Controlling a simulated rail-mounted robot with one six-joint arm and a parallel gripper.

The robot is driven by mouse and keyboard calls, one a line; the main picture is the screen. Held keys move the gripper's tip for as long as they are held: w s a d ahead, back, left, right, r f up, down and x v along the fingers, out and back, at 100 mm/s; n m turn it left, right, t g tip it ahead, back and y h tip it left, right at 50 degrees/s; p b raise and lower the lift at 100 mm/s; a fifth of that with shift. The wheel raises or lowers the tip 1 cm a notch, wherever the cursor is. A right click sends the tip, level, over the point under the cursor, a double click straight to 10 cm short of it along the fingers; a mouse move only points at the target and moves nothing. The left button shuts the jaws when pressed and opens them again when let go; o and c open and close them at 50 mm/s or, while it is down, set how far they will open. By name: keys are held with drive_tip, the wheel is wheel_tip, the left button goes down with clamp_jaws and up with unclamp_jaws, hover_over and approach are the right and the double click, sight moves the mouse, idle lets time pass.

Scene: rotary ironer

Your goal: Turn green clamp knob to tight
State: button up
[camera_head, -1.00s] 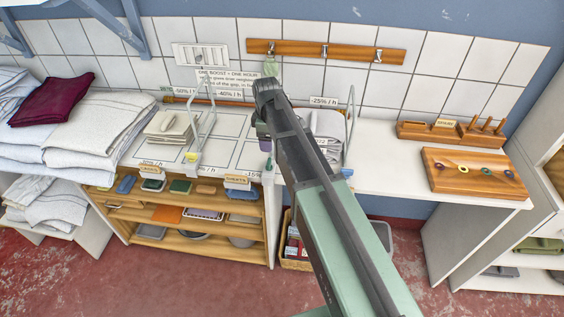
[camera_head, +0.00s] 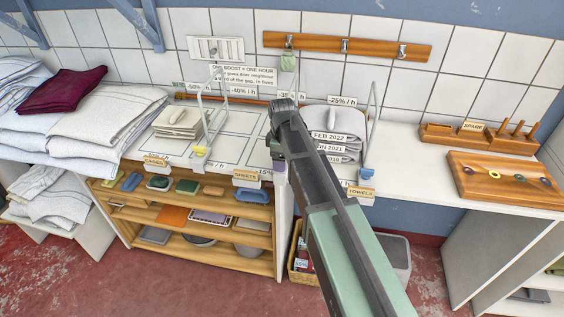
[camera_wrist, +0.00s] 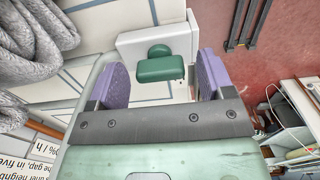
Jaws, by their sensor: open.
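The green clamp knob (camera_wrist: 163,68) shows in the wrist view, a flat green grip with a rounded boss behind it on a white block (camera_wrist: 128,45). My gripper (camera_wrist: 163,62) is open, its two purple finger pads on either side of the knob. A gap shows between the knob and each pad, so I see no contact. In the head view my arm covers the green knob, and the gripper is mostly hidden below the wrist.
In the head view, a yellow clamp (camera_head: 200,152) on a wire hoop stands left of my arm and a blue clamp (camera_head: 366,173) stands right. Grey folded towels (camera_head: 333,150) lie behind. Right of them the white counter (camera_head: 405,168) is clear up to a wooden board (camera_head: 505,180).

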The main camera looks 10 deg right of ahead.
drive_tip(key=c, duration=0.9)
drive_tip(key=shift+m, duration=0.3)
drive_tip(key=m, duration=0.3)
drive_tip(key=shift+m, duration=0.3)
drive_tip(key=m, duration=0.4)
drive_tip(key=shift+m, duration=0.3)
drive_tip(key=m, duration=0.4)
drive_tip(key=shift+m, duration=2.5)
